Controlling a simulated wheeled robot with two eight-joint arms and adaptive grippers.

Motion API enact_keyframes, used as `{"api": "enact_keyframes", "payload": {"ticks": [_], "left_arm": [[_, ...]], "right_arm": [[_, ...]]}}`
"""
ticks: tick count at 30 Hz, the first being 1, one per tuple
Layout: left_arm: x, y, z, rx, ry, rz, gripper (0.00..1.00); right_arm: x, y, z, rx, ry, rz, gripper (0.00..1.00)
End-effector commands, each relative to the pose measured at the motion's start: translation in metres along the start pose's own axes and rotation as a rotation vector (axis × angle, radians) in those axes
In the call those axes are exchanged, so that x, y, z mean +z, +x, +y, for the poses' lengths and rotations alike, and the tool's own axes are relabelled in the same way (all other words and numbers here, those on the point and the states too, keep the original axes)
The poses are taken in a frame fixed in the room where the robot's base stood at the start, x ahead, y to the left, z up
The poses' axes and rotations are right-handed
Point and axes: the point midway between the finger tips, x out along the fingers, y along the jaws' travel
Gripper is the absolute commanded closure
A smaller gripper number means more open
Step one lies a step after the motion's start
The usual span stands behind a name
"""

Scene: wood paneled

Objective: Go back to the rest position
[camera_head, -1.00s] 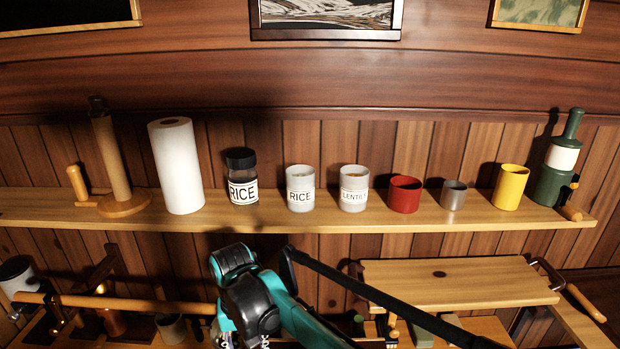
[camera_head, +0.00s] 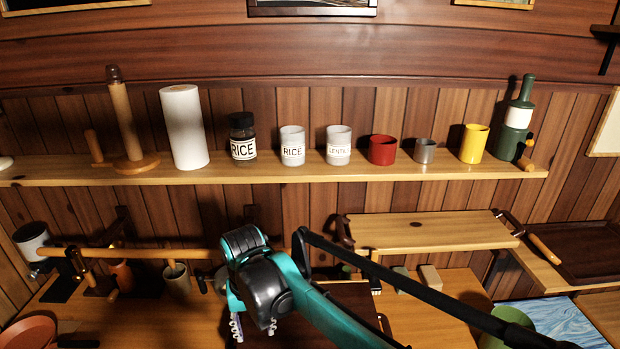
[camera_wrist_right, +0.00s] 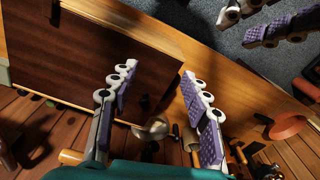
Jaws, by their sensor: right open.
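My right gripper (camera_head: 254,326) is low in the middle of the head view, at the end of a teal and black arm, in front of the shelf and over the counter. The right wrist view shows its two purple-padded fingers (camera_wrist_right: 160,115) spread apart with nothing between them. The fingers of another gripper (camera_wrist_right: 262,22), likely my left one, show at the top right of that view, spread apart and empty. My left gripper does not show in the head view.
A wall shelf (camera_head: 300,168) holds a paper towel roll (camera_head: 184,128), labelled jars, a red cup (camera_head: 383,150), a yellow cup (camera_head: 474,143) and a green bottle (camera_head: 516,120). Below are a raised wooden board (camera_head: 430,232), a rail (camera_head: 150,253) and a green bowl (camera_head: 508,325).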

Motion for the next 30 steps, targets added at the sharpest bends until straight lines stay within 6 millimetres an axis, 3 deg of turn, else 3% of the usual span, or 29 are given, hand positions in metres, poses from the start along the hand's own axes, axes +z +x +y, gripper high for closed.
{"api": "enact_keyframes", "payload": {"ticks": [8,14,21,24,30], "left_arm": [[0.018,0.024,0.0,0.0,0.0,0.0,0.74],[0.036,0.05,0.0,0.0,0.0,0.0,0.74],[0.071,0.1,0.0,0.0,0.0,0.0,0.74],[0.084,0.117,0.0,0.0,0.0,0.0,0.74],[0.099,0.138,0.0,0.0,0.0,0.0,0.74]], "right_arm": [[0.017,0.015,0.052,-0.018,0.04,0.077,0.53],[0.043,0.036,0.107,-0.025,0.087,0.172,0.53],[0.11,0.099,0.198,0.004,0.176,0.365,0.53],[0.139,0.13,0.226,0.033,0.208,0.444,0.53],[0.177,0.173,0.258,0.088,0.247,0.546,0.53]]}}
